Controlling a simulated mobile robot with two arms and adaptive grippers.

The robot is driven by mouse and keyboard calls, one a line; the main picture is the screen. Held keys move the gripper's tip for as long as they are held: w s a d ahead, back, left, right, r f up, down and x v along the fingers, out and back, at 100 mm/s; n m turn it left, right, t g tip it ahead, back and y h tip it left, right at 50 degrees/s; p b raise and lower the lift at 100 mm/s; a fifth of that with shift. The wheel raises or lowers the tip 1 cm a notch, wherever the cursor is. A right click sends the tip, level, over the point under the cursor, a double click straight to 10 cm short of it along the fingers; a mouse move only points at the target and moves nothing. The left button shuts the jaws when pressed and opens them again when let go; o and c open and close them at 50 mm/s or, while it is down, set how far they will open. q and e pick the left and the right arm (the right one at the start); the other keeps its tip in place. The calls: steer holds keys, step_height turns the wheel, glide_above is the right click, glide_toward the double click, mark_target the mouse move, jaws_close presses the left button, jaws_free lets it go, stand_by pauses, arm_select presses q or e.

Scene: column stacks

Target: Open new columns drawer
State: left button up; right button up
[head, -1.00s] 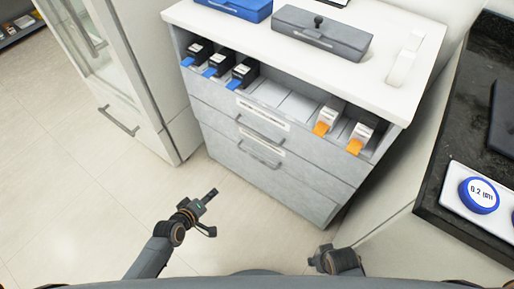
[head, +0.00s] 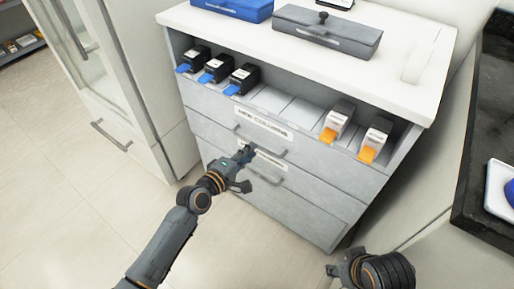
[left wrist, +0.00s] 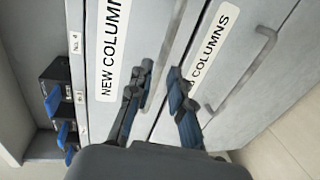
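The grey cabinet has an upper drawer (head: 215,118) labelled "NEW COLUMNS" and a lower drawer (head: 300,200) with a partly hidden label ending in "COLUMNS"; both look closed. Each has a bar handle. My left gripper (head: 246,160) is at the cabinet front, just below the left part of the upper handle (head: 262,143). In the left wrist view its fingers (left wrist: 160,100) are apart, with the upper handle (left wrist: 168,55) appearing between them; contact cannot be told. The lower handle (left wrist: 245,72) lies right of the fingers. My right gripper (head: 345,270) is low at the right, its fingers unclear.
Black boxes with blue tabs (head: 243,79) and white-and-black boxes with orange tabs (head: 375,140) stand on the open shelf above the drawers. A tall white cabinet (head: 120,110) stands left. A dark counter (head: 480,190) is at right. The floor in front is clear.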

arm_select(q)
steer(key=shift+b+x, duration=0.4)
steer(key=shift+x, duration=1.85)
steer(key=shift+c, duration=0.2)
jaws_close()
